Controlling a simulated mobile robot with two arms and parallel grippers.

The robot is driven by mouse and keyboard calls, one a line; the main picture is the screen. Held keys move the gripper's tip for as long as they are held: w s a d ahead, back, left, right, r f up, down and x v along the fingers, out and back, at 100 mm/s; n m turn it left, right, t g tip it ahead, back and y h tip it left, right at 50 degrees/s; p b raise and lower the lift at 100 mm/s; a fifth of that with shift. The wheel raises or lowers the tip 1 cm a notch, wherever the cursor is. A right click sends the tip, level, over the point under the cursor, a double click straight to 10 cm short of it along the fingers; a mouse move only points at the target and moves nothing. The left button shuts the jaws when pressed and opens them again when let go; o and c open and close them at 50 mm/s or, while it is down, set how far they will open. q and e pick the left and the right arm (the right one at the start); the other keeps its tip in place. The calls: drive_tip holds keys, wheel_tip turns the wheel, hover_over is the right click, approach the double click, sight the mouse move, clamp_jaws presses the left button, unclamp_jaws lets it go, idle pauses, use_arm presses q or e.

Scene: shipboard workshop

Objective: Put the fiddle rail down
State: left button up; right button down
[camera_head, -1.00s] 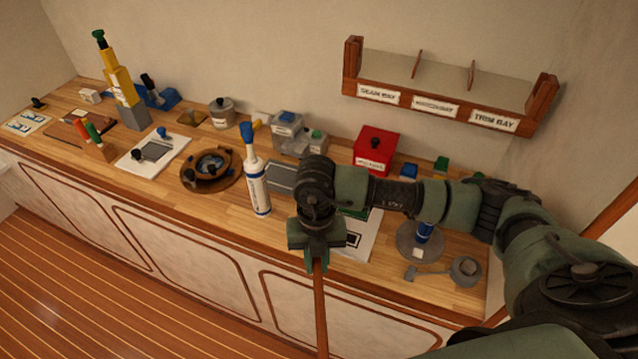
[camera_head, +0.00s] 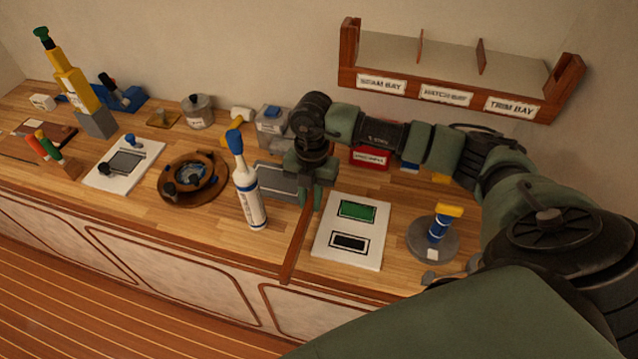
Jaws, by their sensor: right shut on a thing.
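My right gripper (camera_head: 308,200) points down over the workbench and is shut on the fiddle rail (camera_head: 296,245), a thin reddish-brown wooden strip. The rail reaches from the gripper toward the bench's front edge, between the white caulk tube and the white board. Its near end shows at the front edge. I cannot tell whether it touches the worktop (camera_head: 222,226). The gripper hides its far end. My left gripper is not in view.
A white tube with a blue tip (camera_head: 249,196) stands close left of the rail. A white board (camera_head: 328,248) with green and black patches lies right of it. A wall rack (camera_head: 430,97) with labelled bays hangs behind. A round grey stand (camera_head: 424,253) is further right.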

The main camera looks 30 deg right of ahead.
drive_tip(key=w+d+b, duration=0.1)
drive_tip(key=w, duration=0.1)
drive_tip(key=w+d, duration=0.2)
drive_tip(key=shift+d+f+b, duration=0.25)
drive_tip(key=shift+f+b, duration=0.1)
drive_tip(key=shift+f, duration=0.05)
drive_tip(key=shift+w+d+r+b, duration=0.1)
drive_tip(key=shift+w+d+b, duration=0.45)
drive_tip(key=shift+w+d, duration=0.4)
drive_tip(key=shift+d+r, duration=0.1)
drive_tip(key=shift+d, duration=0.25)
wheel_tip(320, 180, down, 4)
drive_tip(key=b, duration=0.3)
drive_tip(key=shift+r, duration=0.35)
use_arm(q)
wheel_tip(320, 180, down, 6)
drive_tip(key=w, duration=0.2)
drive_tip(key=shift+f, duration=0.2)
use_arm(e)
drive_tip(key=c, duration=1.6)
unclamp_jaws()
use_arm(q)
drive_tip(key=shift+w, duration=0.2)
